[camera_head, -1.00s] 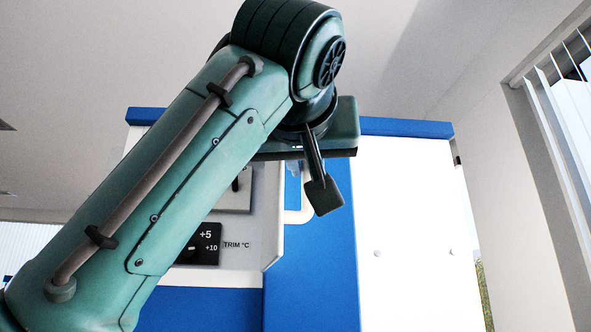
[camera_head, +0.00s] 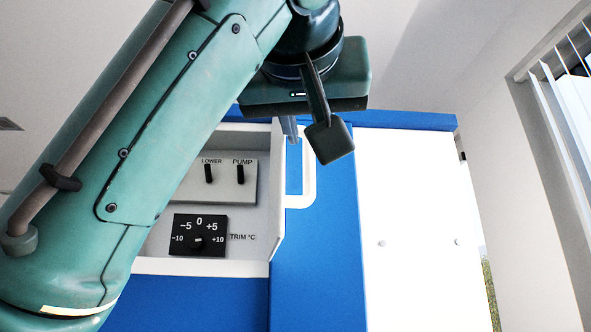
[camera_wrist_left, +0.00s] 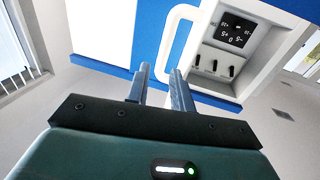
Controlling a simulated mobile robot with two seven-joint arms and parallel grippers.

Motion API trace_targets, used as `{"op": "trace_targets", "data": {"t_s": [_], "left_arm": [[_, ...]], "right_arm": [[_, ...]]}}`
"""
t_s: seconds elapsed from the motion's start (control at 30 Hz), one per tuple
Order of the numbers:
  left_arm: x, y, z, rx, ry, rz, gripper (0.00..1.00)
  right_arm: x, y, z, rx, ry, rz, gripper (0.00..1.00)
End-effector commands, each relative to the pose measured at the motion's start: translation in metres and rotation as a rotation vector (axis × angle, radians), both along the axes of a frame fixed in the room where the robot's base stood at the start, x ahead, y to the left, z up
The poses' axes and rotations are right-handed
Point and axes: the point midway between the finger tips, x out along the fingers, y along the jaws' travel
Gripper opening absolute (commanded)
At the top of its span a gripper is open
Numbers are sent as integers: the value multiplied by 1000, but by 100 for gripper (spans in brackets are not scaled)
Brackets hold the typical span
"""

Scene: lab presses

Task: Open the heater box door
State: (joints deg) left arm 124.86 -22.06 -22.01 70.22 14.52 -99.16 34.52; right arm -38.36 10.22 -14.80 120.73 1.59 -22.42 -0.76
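The heater box (camera_head: 315,270) is a blue and white cabinet, with a control recess showing on its left part. A white loop handle (camera_head: 309,180) stands upright at the right edge of the recess, beside a white wall (camera_head: 276,200) seen nearly edge-on. I cannot tell how far the door is swung. My left gripper (camera_head: 290,130) points down at the handle's upper end. In the left wrist view its two fingers (camera_wrist_left: 160,72) are apart, with one end of the handle (camera_wrist_left: 172,40) at the gap between them. Contact cannot be told. My right gripper is not in view.
Inside the recess are switches marked LOWER and PUMP (camera_head: 240,173) and a trim dial (camera_head: 199,240). A white panel (camera_head: 420,220) fills the cabinet's right part. A window with blinds (camera_head: 565,120) is at the right. My left arm covers the cabinet's left side.

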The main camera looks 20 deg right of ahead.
Motion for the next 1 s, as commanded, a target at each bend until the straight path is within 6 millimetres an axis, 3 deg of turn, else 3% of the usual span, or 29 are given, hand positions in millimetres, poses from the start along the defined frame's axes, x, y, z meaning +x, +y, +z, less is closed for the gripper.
{"op": "trace_targets", "data": {"t_s": [0.2, 0.4, 1.0], "left_arm": [[-46, 17, -2, 1, -4, -3, 23], [-68, 26, -1, 1, -2, -2, 23], [-72, 28, 0, 1, 1, -2, 23]], "right_arm": [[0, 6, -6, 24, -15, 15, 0], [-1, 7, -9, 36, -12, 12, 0], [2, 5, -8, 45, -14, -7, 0]]}}
